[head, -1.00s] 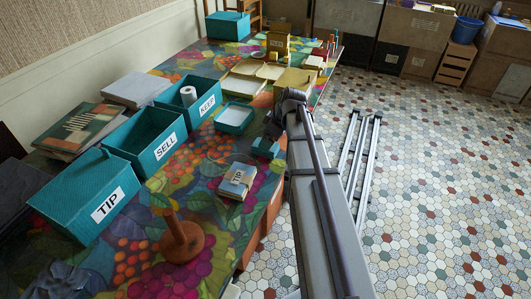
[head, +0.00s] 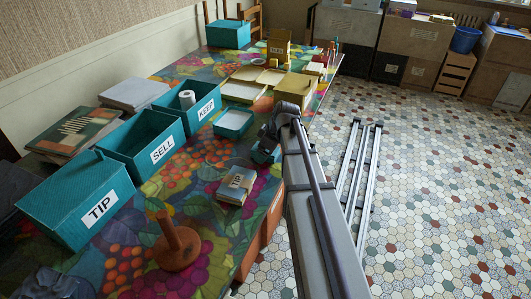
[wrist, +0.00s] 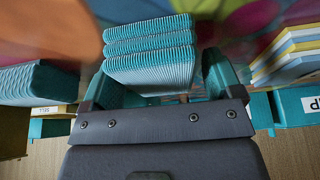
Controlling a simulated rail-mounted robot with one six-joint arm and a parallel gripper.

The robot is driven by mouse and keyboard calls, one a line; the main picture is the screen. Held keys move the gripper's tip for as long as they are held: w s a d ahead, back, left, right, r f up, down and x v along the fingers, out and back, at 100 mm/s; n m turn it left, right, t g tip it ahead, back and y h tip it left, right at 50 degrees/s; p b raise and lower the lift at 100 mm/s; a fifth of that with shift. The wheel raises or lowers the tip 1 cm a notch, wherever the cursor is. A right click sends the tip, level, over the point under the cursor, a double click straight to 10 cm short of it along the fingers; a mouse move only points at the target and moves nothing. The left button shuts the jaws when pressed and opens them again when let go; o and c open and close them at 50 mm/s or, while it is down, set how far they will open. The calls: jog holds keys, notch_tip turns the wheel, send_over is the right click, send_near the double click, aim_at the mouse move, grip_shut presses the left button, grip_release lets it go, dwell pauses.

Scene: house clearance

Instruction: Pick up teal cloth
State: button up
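A folded teal cloth (wrist: 150,55) with ridged layers lies in front of my gripper in the wrist view. My gripper (wrist: 160,85) has teal fingers, one on each side of the cloth's near end. The fingers are apart, with a narrow gap beside the right finger; I see no clear grip. In the head view my gripper (head: 267,140) points down at the right edge of the patterned table. A small teal patch (head: 265,154) shows under it; I cannot tell cloth from fingers there.
Teal boxes labelled TIP (head: 60,215), SELL (head: 125,165) and KEEP (head: 172,128) line the table's left side. A brown wooden peg stand (head: 178,252) is nearer. A teal tray (head: 233,122) lies beyond.

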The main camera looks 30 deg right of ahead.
jog(key=c, duration=0.8)
notch_tip(320, 180, up, 10)
jog(key=p, duration=1)
jog(key=shift+r, duration=0.15)
